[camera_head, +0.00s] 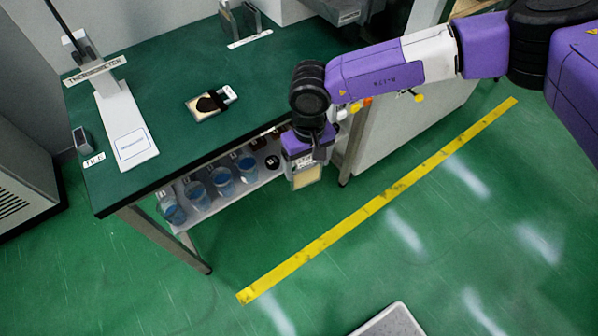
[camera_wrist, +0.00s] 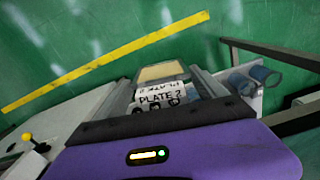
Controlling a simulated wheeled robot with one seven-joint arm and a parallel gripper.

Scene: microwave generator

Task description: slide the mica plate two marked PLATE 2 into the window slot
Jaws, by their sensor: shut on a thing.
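My gripper (camera_head: 303,162) hangs past the front edge of the green table, pointing down. It is shut on the mica plate marked PLATE 2, whose amber pane (camera_head: 307,177) sticks out below the jaws. In the wrist view the plate's white end with the PLATE 2 label (camera_wrist: 158,97) sits between the two fingers, and its amber pane (camera_wrist: 160,72) reaches beyond them over the floor. I cannot make out the window slot for certain in either view.
On the green table (camera_head: 160,95) lie another plate with a dark patch (camera_head: 209,103) and a thermometer stand (camera_head: 118,110). A small upright holder (camera_head: 240,20) stands at the back. Blue beakers (camera_head: 222,180) stand on the shelf below.

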